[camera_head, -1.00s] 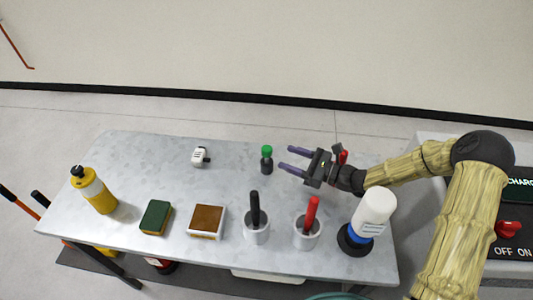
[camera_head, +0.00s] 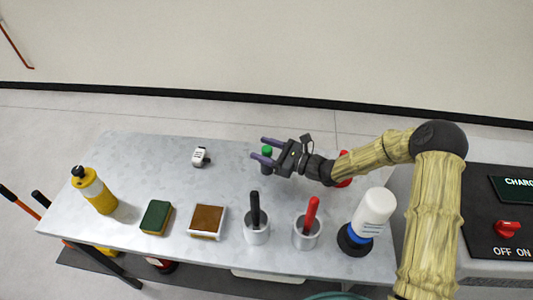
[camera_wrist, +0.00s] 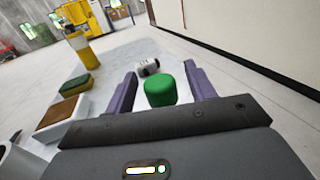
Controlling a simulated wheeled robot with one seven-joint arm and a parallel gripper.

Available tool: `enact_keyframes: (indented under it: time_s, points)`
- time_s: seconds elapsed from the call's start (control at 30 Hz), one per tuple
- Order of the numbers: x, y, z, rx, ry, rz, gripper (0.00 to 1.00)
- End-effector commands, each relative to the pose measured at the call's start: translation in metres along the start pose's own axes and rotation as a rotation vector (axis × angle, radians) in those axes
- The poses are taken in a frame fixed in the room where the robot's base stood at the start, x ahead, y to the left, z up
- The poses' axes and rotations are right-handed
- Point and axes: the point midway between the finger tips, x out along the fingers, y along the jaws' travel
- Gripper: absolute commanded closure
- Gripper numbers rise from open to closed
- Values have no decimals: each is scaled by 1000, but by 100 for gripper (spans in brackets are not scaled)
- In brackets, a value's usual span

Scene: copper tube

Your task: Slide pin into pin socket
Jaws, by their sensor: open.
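My gripper (camera_head: 264,149) is open, its two purple fingers pointing left in the head view. A small dark item with a green cap (camera_head: 267,150) stands upright on the table between or just below the fingers. In the wrist view the green cap (camera_wrist: 160,90) shows between the two fingers, with no clear contact. A small white piece with a dark part (camera_head: 200,156) lies farther left on the table. It also shows beyond the green cap in the wrist view (camera_wrist: 148,67). I cannot tell which items are the pin and the socket.
The grey table (camera_head: 150,180) also holds a yellow bottle (camera_head: 98,193), a green sponge (camera_head: 156,217), a brown-topped block (camera_head: 207,221), cups with a black handle (camera_head: 255,211) and red handle (camera_head: 311,215), and a white bottle (camera_head: 373,212). A red item (camera_head: 343,182) is partly hidden by my arm.

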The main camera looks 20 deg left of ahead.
Motion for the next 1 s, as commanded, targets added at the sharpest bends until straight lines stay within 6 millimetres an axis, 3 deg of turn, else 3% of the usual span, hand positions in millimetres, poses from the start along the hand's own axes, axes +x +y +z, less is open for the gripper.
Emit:
enact_keyframes:
  time_s: [0.13,0.63,0.67,0.9,1.0]
  points:
    - [13,0,0,0,1,0,45]
    - [15,1,0,0,0,2,45]
    - [15,1,0,0,0,2,47]
    - [15,1,0,0,0,3,94]
    - [15,1,0,0,0,3,95]
